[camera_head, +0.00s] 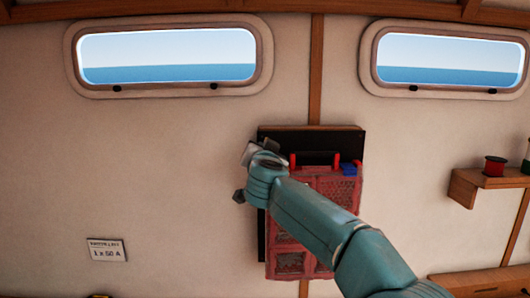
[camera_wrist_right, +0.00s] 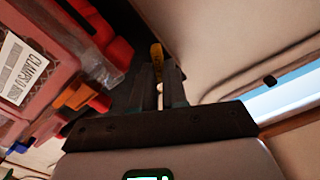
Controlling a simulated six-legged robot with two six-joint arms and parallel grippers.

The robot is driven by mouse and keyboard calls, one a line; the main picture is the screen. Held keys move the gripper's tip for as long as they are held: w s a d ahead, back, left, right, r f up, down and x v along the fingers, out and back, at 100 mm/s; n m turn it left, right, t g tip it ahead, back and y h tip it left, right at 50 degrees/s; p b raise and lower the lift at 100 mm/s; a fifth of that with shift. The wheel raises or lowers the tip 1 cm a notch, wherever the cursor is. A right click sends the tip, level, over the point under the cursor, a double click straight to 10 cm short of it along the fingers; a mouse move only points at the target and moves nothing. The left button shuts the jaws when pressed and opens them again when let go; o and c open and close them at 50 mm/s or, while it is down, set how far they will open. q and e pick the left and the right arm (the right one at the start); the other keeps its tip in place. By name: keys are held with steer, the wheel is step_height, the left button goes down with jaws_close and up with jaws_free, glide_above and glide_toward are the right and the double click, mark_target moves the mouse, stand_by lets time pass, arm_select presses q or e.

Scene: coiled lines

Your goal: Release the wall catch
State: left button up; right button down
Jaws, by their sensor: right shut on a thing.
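A red case (camera_head: 338,186) with clear mesh-like panels hangs upright on a black wall board (camera_head: 310,140). My right arm reaches up across it, with my right gripper (camera_head: 250,155) at the board's upper left edge. In the right wrist view, my right gripper (camera_wrist_right: 158,82) is shut on a small yellow catch (camera_wrist_right: 156,50) beside the dark board. The catch is hidden behind my gripper in the head view. The red case also shows at the left of the wrist view (camera_wrist_right: 62,38), with a white label and an orange latch (camera_wrist_right: 72,96). My left gripper is not in view.
A blue latch (camera_head: 349,169) sits at the case's upper right. A wooden shelf (camera_head: 485,180) with a red spool (camera_head: 494,166) is at right. Two windows (camera_head: 168,55) are above. A small sign (camera_head: 106,250) is at lower left.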

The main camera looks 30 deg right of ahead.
steer(key=m, duration=0.4)
steer(key=r+m, duration=0.1)
steer(key=m, duration=0.3)
steer(key=a+m, duration=0.1)
steer(key=m, duration=0.3)
steer(key=shift+w+r+m, duration=0.2)
steer(key=shift+r+m, duration=0.1)
steer(key=shift+r, duration=0.05)
stand_by(0.4)
steer(key=c, duration=1.2)
jaws_free()
steer(key=shift+d, duration=0.1)
steer(key=shift+o, duration=0.2)
